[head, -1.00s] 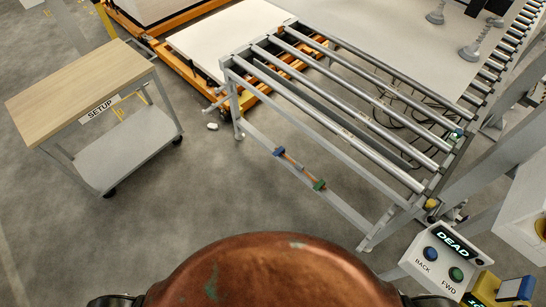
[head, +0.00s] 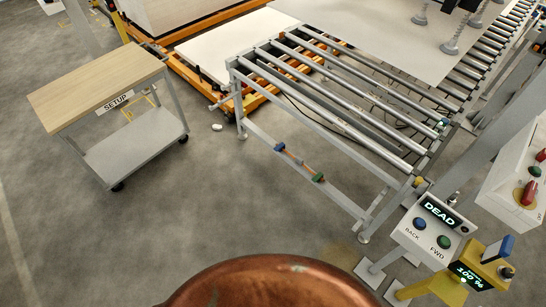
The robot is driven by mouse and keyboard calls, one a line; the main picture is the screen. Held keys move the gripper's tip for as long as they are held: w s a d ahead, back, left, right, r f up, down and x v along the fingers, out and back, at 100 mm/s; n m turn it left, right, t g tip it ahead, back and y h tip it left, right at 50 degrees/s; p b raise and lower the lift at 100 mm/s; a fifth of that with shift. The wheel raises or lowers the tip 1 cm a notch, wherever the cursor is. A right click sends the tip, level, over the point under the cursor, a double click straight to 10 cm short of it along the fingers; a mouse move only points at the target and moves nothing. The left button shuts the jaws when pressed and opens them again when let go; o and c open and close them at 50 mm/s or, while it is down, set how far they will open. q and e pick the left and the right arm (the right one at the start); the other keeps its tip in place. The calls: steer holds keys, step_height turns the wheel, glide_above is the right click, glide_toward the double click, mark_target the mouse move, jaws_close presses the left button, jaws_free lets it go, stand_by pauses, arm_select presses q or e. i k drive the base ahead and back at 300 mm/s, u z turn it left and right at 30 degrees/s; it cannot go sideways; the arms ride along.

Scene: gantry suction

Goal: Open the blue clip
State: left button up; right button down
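The blue clip (head: 280,147) is a small blue piece on the low side rail of the roller conveyor (head: 340,127), near the rail's left part. A thin orange-brown strip or hose (head: 300,162) runs from it to a green clip (head: 318,177) on the same rail. The clip is too small here to tell whether it is open or shut. Neither of my grippers is in view.
A wood-topped SETUP cart (head: 100,85) stands at left. A control box reading DEAD (head: 440,215), with BACK and FWD buttons, and a yellow post reading 100 % (head: 470,275) stand at lower right. The floor (head: 230,215) before the rail is clear.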

mark_target(278, 148)
steer(key=u, duration=0.35)
steer(key=i, duration=0.5)
steer(key=u, duration=0.55)
steer(key=i, duration=0.8)
steer(key=z, duration=0.15)
